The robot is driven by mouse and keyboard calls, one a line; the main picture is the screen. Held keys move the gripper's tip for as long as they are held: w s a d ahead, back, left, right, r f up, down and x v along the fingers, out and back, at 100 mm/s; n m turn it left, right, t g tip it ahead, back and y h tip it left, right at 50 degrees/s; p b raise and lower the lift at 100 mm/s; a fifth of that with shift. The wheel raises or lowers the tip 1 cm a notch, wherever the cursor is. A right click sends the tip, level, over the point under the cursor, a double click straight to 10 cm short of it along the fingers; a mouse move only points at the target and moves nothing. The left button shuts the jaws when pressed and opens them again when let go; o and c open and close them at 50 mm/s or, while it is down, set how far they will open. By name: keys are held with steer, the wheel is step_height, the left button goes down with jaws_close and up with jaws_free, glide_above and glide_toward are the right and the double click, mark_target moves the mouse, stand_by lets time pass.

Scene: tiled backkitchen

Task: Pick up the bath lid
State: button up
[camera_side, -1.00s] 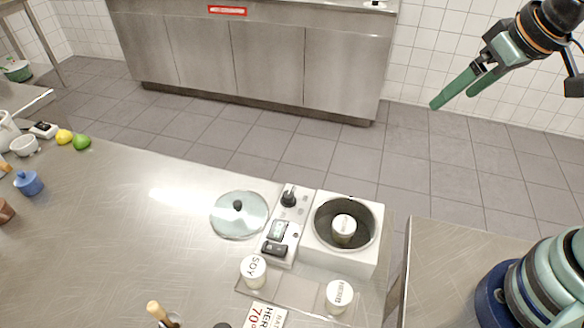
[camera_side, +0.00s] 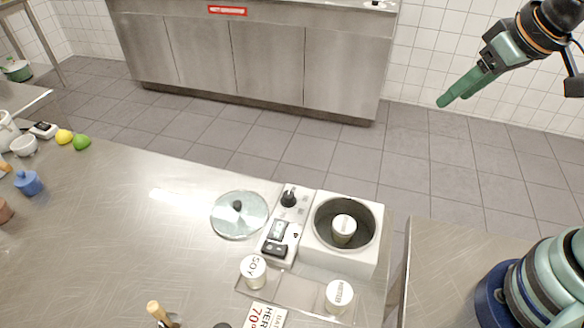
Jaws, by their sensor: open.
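The bath lid (camera_side: 239,222) is a round, glass-like disc with a pale rim and a dark knob in its middle. It lies flat on the steel counter, just left of the white bath unit (camera_side: 343,262). The bath's round well is uncovered, and a white-topped jar (camera_side: 343,228) stands inside it. My gripper (camera_side: 452,102) has green fingers and hangs in the air at the upper right, well away from the lid. It is open, with nothing between its fingers; from this angle the fingers overlap.
A control panel (camera_side: 278,232) with a black knob stands between lid and bath. A SOY jar (camera_side: 253,270) and another white-topped jar (camera_side: 339,295) stand in front, near a red-lettered sign (camera_side: 265,315). The counter (camera_side: 130,230) left of the lid is mostly clear.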

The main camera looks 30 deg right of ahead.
steer(key=n+g, duration=0.6)
steer(key=n, duration=0.8)
glide_above(239, 203)
step_height(239, 203, down, 11)
step_height(239, 203, down, 12)
jaws_close()
